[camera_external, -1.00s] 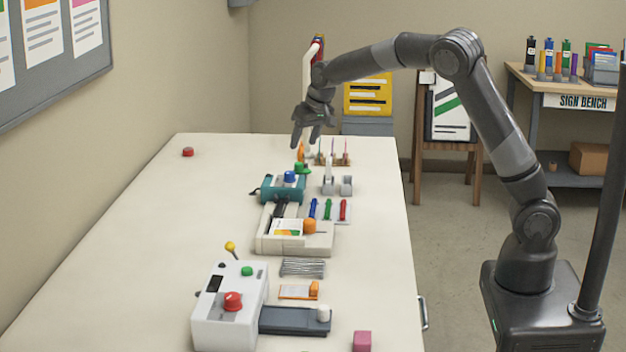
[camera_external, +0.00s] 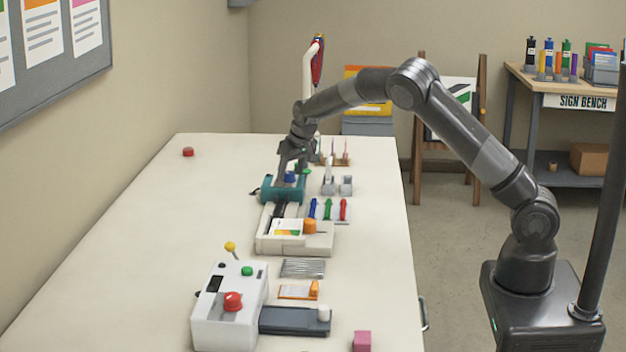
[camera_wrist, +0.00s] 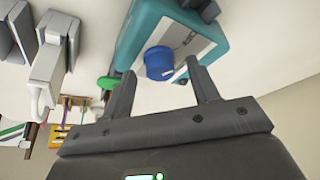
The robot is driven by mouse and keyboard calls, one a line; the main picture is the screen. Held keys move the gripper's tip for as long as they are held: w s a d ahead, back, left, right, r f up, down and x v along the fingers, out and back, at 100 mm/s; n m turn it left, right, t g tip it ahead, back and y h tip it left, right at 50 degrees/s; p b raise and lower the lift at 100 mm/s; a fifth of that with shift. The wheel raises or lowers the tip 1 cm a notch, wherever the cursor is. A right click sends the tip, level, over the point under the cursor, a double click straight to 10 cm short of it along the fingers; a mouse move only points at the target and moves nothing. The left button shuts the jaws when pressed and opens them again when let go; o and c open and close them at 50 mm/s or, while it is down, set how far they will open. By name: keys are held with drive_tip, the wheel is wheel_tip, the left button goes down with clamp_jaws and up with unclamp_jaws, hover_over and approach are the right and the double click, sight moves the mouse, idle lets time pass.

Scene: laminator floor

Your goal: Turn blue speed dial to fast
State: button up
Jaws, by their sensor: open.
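The blue speed dial (camera_external: 291,177) sits on top of the teal laminator (camera_external: 270,190). In the wrist view the dial (camera_wrist: 159,63) stands on the pale panel of the teal body (camera_wrist: 145,25), with a dark scale mark beside it. My gripper (camera_external: 290,172) is low over the laminator at the dial. In the wrist view my gripper (camera_wrist: 164,77) is open, its fingers to either side of the dial's near side. I cannot tell whether a finger touches it. A green knob (camera_wrist: 108,82) shows just left of the left finger.
Grey tape dispensers (camera_external: 335,184) stand right of the laminator. Several coloured pens (camera_external: 328,209) and a cream machine (camera_external: 265,244) with an orange knob lie in front. A white control box (camera_external: 225,320) is at the near end. The table's left side is mostly clear.

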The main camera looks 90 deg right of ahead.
drive_tip(key=shift+w+d+f, duration=0.1)
drive_tip(key=shift+w+f, duration=0.05)
drive_tip(key=shift+f, duration=0.25)
drive_tip(key=c, duration=1)
drive_tip(key=shift+o, duration=0.2)
